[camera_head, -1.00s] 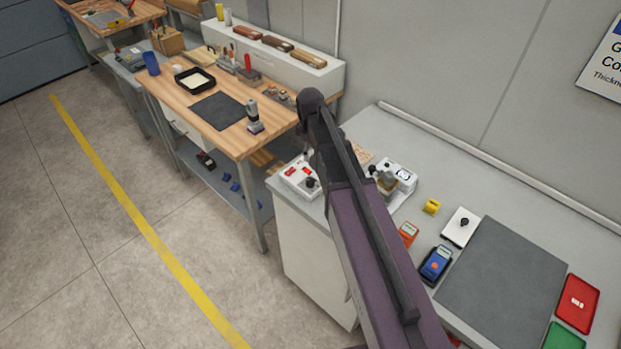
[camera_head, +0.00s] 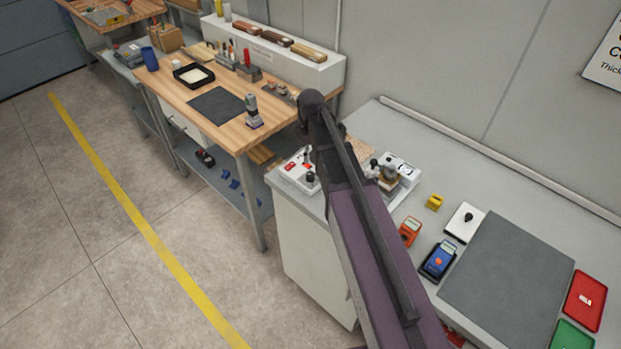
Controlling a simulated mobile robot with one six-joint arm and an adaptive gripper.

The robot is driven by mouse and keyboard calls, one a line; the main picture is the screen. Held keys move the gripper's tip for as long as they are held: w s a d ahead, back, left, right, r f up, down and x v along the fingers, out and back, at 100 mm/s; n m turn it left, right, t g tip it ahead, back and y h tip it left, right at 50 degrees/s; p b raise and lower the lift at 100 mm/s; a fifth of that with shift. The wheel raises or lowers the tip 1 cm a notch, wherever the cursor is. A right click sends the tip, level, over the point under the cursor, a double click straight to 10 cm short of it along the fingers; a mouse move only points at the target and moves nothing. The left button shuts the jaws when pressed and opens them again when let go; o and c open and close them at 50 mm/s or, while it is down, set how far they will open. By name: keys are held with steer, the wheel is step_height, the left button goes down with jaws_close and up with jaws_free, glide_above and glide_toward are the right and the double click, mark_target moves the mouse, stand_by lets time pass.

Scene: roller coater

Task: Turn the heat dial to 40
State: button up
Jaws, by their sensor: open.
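A white control box (camera_head: 297,172) with red parts on its top sits at the left end of the grey bench. A black knob (camera_head: 310,177) stands on its right side; its pointer and any numbers are too small to read. My gripper (camera_head: 308,158) is over this box, close to the knob, and is open. My arm hides much of it, and I cannot tell whether it touches the knob. A white machine with a dial face (camera_head: 404,171) stands just right of my arm. A white plate with another black knob (camera_head: 467,218) lies farther right.
A yellow block (camera_head: 434,202), an orange device (camera_head: 410,231), a blue meter (camera_head: 438,260), a grey mat (camera_head: 508,285) and red (camera_head: 585,300) and green (camera_head: 571,337) trays lie on the right. A wooden workbench (camera_head: 190,97) stands to the left.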

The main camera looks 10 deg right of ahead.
mark_target(310, 175)
steer(key=shift+f+b, duration=4.9)
steer(key=shift+f, duration=0.3)
jaws_close()
